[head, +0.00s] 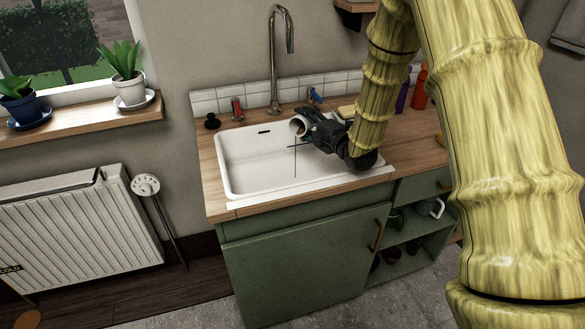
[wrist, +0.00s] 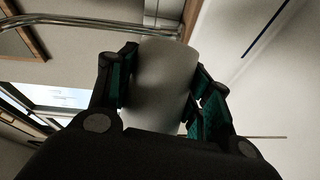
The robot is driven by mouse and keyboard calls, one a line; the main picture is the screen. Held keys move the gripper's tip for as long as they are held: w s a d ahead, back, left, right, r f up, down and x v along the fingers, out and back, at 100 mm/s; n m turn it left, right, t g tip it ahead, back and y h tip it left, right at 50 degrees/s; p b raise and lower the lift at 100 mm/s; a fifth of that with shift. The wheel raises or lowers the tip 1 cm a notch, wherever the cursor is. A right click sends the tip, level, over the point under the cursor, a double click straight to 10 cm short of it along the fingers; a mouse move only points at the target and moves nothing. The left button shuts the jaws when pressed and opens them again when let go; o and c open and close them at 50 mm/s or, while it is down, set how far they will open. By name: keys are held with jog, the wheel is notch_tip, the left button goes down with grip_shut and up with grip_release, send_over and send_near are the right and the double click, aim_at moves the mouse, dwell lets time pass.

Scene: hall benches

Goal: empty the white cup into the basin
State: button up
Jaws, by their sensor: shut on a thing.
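The white cup (head: 298,126) is held above the white basin (head: 255,165), over its back right part. In the head view the cup lies tipped on its side, with its open mouth turned to the left. My gripper (head: 311,127) is shut on the cup from the right. In the wrist view the cup (wrist: 165,88) stands between the two fingers of the gripper (wrist: 163,85), which touch its sides. What is inside the cup is too small and dark to tell.
A tall metal tap (head: 274,60) rises behind the basin, close to the cup. Red (head: 237,109) and blue (head: 314,94) tap handles and a black plug (head: 212,121) stand along the back. Bottles (head: 418,90) stand at the right. The basin's left part is clear.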

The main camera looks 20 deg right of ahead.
jog(key=shift+r+n+b, duration=0.2)
jog(key=shift+n+b, duration=0.2)
jog(key=shift+b, duration=0.2)
